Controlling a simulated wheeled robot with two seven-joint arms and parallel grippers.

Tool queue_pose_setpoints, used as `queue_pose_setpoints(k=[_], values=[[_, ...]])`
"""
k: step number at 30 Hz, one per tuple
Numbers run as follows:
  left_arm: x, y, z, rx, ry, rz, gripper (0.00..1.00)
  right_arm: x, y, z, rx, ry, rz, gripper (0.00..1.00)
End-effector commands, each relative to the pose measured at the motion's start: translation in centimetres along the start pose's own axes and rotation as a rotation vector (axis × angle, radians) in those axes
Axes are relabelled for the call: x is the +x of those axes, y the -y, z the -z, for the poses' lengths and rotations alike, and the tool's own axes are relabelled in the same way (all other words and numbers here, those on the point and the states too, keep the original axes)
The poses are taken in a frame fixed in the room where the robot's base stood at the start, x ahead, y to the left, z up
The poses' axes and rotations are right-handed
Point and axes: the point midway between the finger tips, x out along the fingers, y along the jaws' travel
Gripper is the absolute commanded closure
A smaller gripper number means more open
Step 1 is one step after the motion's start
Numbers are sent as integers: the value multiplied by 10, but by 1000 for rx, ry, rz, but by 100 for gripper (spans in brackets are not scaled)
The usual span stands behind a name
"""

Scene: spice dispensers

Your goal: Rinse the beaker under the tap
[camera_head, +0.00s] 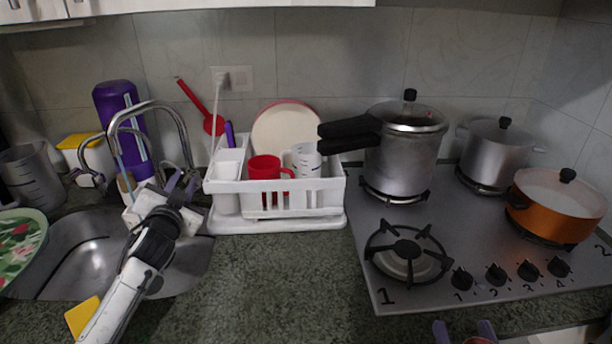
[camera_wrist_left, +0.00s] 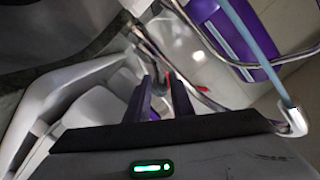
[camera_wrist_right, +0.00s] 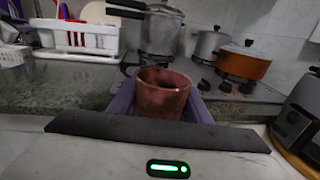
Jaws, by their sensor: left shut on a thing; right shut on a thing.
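The reddish-brown beaker (camera_wrist_right: 163,95) is upright between the fingers of my right gripper (camera_wrist_right: 163,108), which is shut on it. In the head view, my right gripper (camera_head: 464,331) is at the bottom edge, in front of the stove, with only a sliver of the beaker (camera_head: 480,341) showing. The chrome tap (camera_head: 150,106) curves over the sink (camera_head: 84,245) at the left. My left gripper (camera_head: 180,185) is at the tap's base, shut on what looks like the tap handle, which is mostly hidden. Its fingers (camera_wrist_left: 160,98) also show in the left wrist view. I cannot make out running water.
A white dish rack (camera_head: 330,195) with a red mug (camera_head: 266,168) stands right of the sink. The stove (camera_head: 450,230) holds a pressure cooker (camera_head: 400,160) and other pots. A purple bottle (camera_head: 115,108) is behind the tap. The counter (camera_head: 265,275) before the rack is clear.

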Motion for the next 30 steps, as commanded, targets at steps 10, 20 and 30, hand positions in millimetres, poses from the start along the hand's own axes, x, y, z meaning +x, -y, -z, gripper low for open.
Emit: queue_pose_setpoints(k=[10,20,30], values=[[-1,-2,-1,4,2,-4,69,0,0,0,0,0,0,78],[-1,0,-1,3,1,-1,60,0,0,0,0,0,0,78],[-37,-2,-2,3,1,-2,60,0,0,2,0,0,0,78]])
